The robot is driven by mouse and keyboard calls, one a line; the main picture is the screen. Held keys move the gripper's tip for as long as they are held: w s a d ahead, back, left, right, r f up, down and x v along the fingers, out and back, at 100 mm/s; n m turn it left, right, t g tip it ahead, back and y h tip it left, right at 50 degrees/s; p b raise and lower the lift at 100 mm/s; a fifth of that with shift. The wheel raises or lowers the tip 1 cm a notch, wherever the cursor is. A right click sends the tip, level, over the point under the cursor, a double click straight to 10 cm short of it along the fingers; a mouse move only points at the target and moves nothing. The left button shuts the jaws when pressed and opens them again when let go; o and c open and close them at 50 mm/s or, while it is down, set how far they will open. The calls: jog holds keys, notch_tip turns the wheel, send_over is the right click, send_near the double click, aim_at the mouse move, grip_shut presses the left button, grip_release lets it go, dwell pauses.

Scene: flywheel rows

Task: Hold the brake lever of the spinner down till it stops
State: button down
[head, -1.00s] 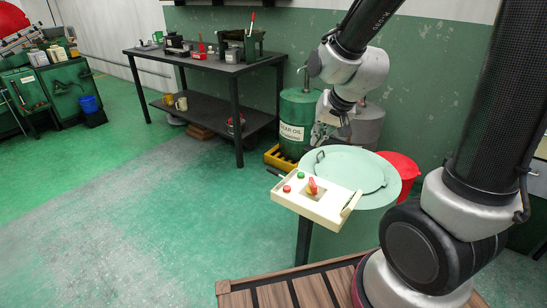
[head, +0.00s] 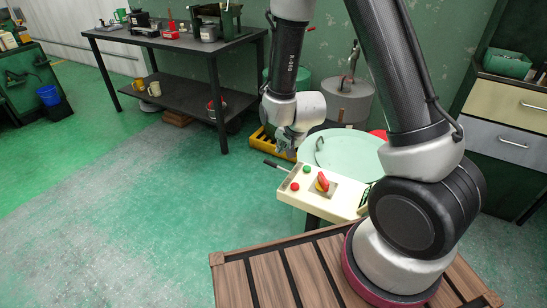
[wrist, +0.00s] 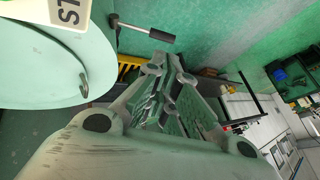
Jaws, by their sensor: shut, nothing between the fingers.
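The spinner is a pale green drum with a round lid (head: 345,150); the lid also shows in the wrist view (wrist: 45,75). A cream control panel (head: 335,202) on its near side carries a green button, red buttons and a red rotary switch (head: 322,182). The black-handled brake lever (head: 276,164) sticks out to the left of the panel. In the wrist view the lever (wrist: 148,33) lies just beyond my fingertips, apart from them. My gripper (head: 288,148) is shut and empty, above and behind the lever. Whether the drum turns cannot be told.
A dark workbench (head: 175,45) with tools stands at the back left. Grey and green drums and a yellow pallet (head: 262,138) are behind the spinner. A drawer cabinet (head: 510,130) stands at the right. The green floor to the left is clear.

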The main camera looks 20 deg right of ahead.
aim_at(269, 163)
jog(key=shift+f, duration=0.1)
jog(key=x, duration=1.4)
jog(key=shift+w+a+f, duration=0.1)
jog(key=shift+a+f, duration=0.15)
jog(key=shift+f, duration=0.1)
jog(key=shift+w+a+f, duration=0.15)
jog(key=shift+a+f, duration=0.15)
jog(key=shift+f, duration=0.3)
jog(key=shift+w+a+f, duration=0.2)
jog(key=shift+a+f, duration=0.15)
jog(key=shift+f, duration=0.25)
jog(key=shift+w+a+f, duration=0.1)
jog(key=shift+f, duration=0.35)
jog(key=shift+w+a+f, duration=0.1)
jog(key=shift+a+f, duration=0.05)
jog(key=shift+f, duration=0.3)
jog(key=shift+a+f, duration=0.1)
jog(key=shift+f, duration=0.7)
dwell(0.6)
dwell(0.4)
